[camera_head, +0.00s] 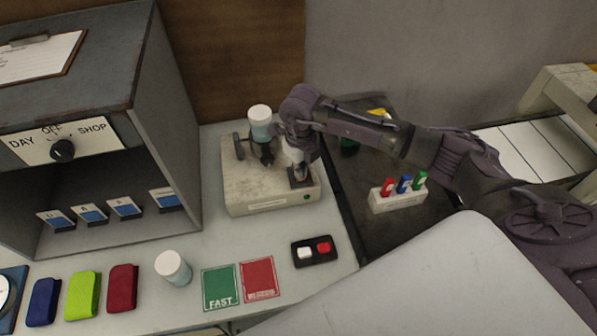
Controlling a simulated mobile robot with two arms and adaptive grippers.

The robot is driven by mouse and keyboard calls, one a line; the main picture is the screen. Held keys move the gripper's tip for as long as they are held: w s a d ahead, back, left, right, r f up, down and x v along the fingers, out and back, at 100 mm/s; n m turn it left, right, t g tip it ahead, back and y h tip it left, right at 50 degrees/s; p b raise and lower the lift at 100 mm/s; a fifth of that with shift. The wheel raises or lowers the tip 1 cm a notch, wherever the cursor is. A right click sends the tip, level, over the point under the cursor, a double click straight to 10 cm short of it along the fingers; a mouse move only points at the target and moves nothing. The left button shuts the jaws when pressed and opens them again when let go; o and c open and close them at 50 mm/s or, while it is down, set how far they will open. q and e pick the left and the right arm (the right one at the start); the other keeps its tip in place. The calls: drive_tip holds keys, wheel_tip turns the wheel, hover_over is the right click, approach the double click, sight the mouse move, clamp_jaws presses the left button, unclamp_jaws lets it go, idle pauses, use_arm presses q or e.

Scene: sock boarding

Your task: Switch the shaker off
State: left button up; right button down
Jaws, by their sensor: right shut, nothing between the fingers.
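The shaker (262,192) is a pale, worn box on the table, with a label and a small green light on its front face. A blue-and-white capped bottle (260,125) stands upright in a dark clamp on it. My right gripper (299,170) comes in from the right and points down over the shaker's right side. It is shut and empty, its tips at or just above a dark square part (302,182) on the top. I cannot tell whether they touch it. The gripper hides part of the shaker's top. My left gripper is not in view.
A black pad (315,262) with a white and a red button lies in front. Green (220,288) and red cards, a white-capped bottle (173,267) and coloured cases lie left of it. A grey cabinet (165,120) with a dial stands left. A rack (398,199) stands right.

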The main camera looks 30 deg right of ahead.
drive_tip(key=shift+f, duration=0.25)
drive_tip(key=shift+s+r, duration=0.1)
drive_tip(key=shift+r+p, duration=0.5)
drive_tip(key=shift+r, duration=0.3)
drive_tip(key=shift+r+p, duration=1.55)
drive_tip(key=shift+r, duration=1.1)
